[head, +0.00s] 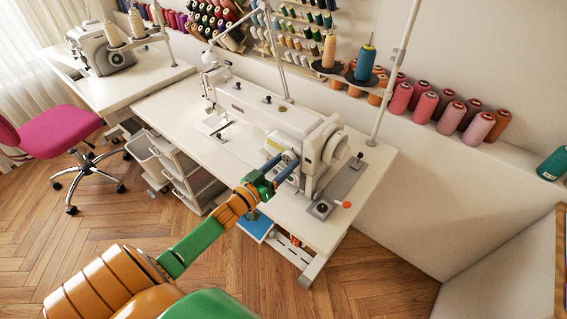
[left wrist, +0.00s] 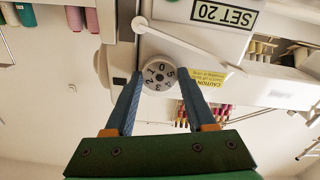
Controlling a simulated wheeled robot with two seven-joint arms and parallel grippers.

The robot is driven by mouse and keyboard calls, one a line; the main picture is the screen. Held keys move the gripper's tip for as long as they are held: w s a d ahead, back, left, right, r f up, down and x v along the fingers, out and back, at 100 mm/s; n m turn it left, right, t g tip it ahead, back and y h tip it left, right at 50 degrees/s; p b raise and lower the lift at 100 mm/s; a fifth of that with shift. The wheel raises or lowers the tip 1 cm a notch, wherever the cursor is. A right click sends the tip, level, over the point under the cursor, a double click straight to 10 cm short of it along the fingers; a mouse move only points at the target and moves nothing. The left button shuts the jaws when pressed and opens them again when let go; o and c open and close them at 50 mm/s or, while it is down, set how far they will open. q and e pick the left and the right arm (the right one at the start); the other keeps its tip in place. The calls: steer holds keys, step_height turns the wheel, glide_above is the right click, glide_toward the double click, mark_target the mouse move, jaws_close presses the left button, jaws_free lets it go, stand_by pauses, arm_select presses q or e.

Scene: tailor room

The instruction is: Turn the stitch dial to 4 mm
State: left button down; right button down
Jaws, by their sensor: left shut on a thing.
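The sewing machine (head: 262,110) is white and stands on the white table. Its stitch dial (left wrist: 159,75) is a round grey-white disc with dark digits, seen face-on in the left wrist view, where the picture is upside down. My left gripper (left wrist: 160,82) has its two blue fingers on either side of the dial and is shut on its rim. In the head view my left gripper (head: 286,163) reaches the front of the machine's right end and largely hides the dial. Which digit stands at the index mark is too small to tell. My right gripper is not in view.
A yellow caution label (left wrist: 207,78) is beside the dial, and a lever (left wrist: 172,38) is close by. The machine's handwheel (head: 336,148) is to the right of my gripper. A white drawer unit (head: 180,170) is under the table (head: 165,108). A pink chair (head: 52,130) stands left.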

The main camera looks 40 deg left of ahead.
arm_select(q)
steer(key=m, duration=0.5)
steer(key=shift+m, duration=0.3)
steer(key=m, duration=0.5)
steer(key=shift+m, duration=0.5)
steer(key=shift+c, duration=1.2)
jaws_free()
